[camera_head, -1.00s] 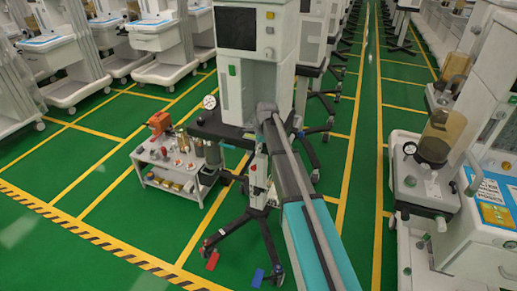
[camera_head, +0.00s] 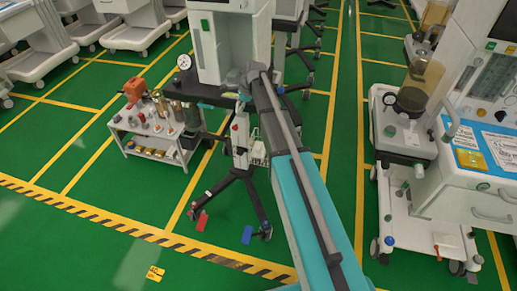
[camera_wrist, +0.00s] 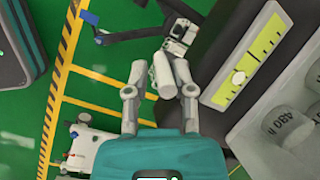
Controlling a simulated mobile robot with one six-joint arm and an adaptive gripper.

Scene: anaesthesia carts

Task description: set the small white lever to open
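In the wrist view my gripper (camera_wrist: 160,84) has its two grey fingers apart, with the teal body behind them. A short white cylindrical piece (camera_wrist: 161,73) shows between the fingertips, below a grey-white fitting (camera_wrist: 180,33); it may be the small white lever. I see gaps beside it and no clear contact. In the head view my arm runs up to the cart (camera_head: 228,45), and my gripper is hidden there. The lever cannot be made out in the head view.
A small trolley (camera_head: 155,147) with bottles and parts stands left of the cart. The cart's dark wheeled legs (camera_head: 240,178) spread over the green floor. Another cart (camera_head: 490,150) stands at the right. Cylinders marked 480 N (camera_wrist: 285,125) are at the wrist view's right.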

